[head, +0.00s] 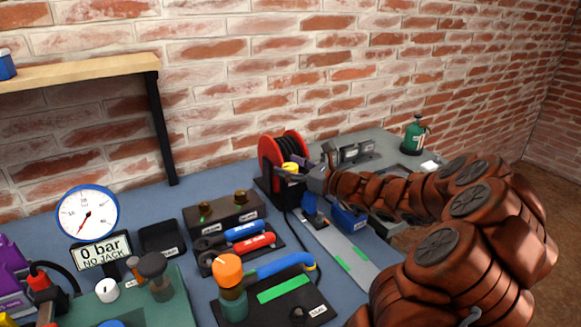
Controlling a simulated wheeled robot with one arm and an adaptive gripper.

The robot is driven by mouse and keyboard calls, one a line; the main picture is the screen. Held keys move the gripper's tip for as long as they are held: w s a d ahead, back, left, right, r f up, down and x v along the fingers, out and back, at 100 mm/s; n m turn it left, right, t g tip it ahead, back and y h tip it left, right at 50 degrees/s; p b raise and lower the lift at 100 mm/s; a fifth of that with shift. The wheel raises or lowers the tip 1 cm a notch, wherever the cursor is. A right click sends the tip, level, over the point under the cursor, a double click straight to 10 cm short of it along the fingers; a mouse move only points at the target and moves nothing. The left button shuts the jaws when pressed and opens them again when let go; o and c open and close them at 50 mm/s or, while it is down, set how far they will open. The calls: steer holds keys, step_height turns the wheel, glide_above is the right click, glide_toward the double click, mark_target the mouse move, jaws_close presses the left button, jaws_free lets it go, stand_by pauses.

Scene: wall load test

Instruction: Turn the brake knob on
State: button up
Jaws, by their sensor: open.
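A red reel (277,150) with a black winding stands toward the back of the bench, by the brick wall. A small yellow knob-like part (290,167) shows at its front; I cannot read a label that names it as the brake knob. My gripper (290,178) is open, right at this yellow part, reaching in from the right. I cannot tell whether the fingers touch it. The fingers and my arm hide the reel's lower right side, and the turn position of the yellow part is too small to tell.
A blue box (348,217) and a grey rail with green strips (340,247) lie below my arm. Red and blue handled tools (245,252), an orange-topped post (229,271) and a round gauge (87,213) stand left. A green bottle (415,135) stands at the back right.

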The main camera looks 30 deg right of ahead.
steer(key=v, duration=1.2)
stand_by(0.4)
stand_by(0.3)
